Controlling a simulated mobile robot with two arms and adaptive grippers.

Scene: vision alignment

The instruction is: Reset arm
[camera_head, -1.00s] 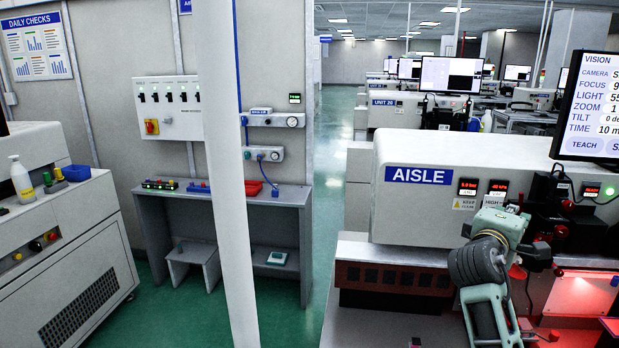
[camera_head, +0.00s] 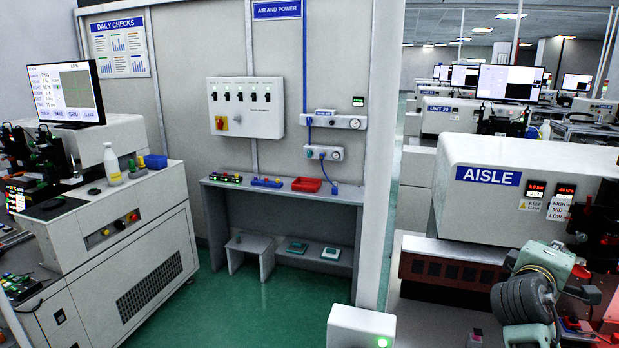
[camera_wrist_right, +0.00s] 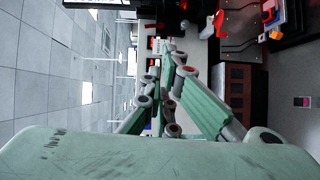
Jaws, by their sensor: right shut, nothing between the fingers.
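My right arm (camera_head: 530,297), green-grey with a dark ribbed section, stands at the lower right of the head view, in front of the machine labelled AISLE (camera_head: 530,190). In the right wrist view my right gripper (camera_wrist_right: 169,58) shows its green linked fingers drawn together, with nothing between them. In the head view the fingers are hard to make out against the dark parts of the machine. My left gripper is in neither view.
A workstation with a screen (camera_head: 68,92) and a white bottle (camera_head: 112,164) stands at the left. A grey bench (camera_head: 335,192) stands against the panelled wall. A white pillar (camera_head: 379,130) rises mid-view, near a low white box (camera_head: 360,329). Green floor (camera_head: 270,310) is clear before the bench.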

